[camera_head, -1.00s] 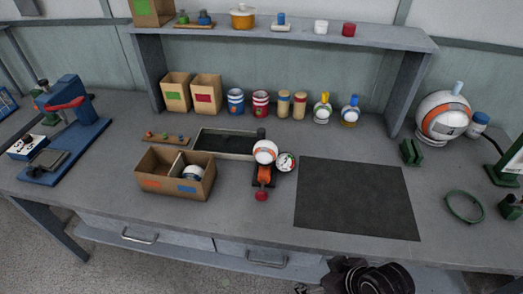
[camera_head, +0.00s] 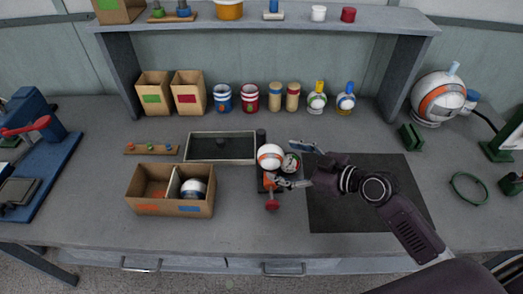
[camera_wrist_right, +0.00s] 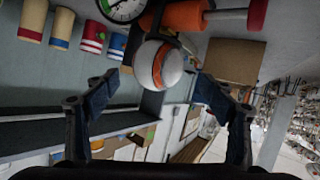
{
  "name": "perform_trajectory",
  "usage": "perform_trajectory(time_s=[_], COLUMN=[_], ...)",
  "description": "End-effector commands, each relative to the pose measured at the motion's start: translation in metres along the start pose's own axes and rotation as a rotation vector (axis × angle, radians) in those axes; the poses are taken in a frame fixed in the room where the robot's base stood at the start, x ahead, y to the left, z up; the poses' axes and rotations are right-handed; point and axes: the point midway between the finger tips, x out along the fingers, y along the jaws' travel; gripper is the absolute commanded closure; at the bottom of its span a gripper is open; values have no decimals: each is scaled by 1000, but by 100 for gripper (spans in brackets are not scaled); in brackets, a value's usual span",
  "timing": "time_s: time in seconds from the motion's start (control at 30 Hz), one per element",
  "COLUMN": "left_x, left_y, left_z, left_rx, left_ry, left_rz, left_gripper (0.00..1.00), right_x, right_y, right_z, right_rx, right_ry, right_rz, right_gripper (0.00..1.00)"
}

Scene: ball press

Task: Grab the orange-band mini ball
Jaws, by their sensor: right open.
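The orange-band mini ball (camera_head: 270,157), white with an orange stripe, sits on a small stand with an orange body and red knob (camera_head: 272,204), beside a round dial gauge (camera_head: 291,163). My right gripper (camera_head: 298,166) is open and empty, just right of the ball, with its fingers pointing left towards it. In the right wrist view the ball (camera_wrist_right: 158,65) lies centred just beyond the gap between the two fingertips (camera_wrist_right: 156,88), and no contact shows. The gauge (camera_wrist_right: 122,8) shows there at upper left. My left gripper is not in view.
A black mat (camera_head: 330,215) lies under my right arm. Jars and cans stand below the shelf (camera_head: 270,24).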

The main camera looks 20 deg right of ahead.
Motion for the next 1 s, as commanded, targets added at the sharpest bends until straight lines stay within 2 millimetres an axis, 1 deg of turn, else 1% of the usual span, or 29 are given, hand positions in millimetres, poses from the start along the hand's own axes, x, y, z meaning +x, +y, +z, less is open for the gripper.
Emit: perform_trajectory(time_s=[0.13, 0.23, 0.33, 0.47, 0.6, 0.73, 0.87, 0.97, 1.0], left_x=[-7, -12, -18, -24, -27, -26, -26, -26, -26], left_y=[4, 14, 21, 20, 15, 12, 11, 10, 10], left_z=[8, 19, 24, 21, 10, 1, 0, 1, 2], left_rx=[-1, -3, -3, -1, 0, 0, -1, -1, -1], left_ry=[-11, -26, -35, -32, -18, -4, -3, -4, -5], left_rz=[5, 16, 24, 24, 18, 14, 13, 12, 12], left_gripper=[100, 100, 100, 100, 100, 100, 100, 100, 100], right_x=[17, 26, 38, 55, 68, 71, 71, 71, 70], right_y=[0, 1, 4, 5, 5, 5, 4, 4, 4], right_z=[-2, -1, 0, 2, 4, 6, 6, 6, 6], right_rx=[3, 3, 5, 5, 3, 2, 1, 1, 1], right_ry=[1, -1, -1, 0, -2, -4, -4, -4, -4], right_rz=[-1, -1, -1, -3, -2, -2, -2, -2, -3], right_gripper=[24, 24, 24, 24, 24, 24, 24, 33, 37])
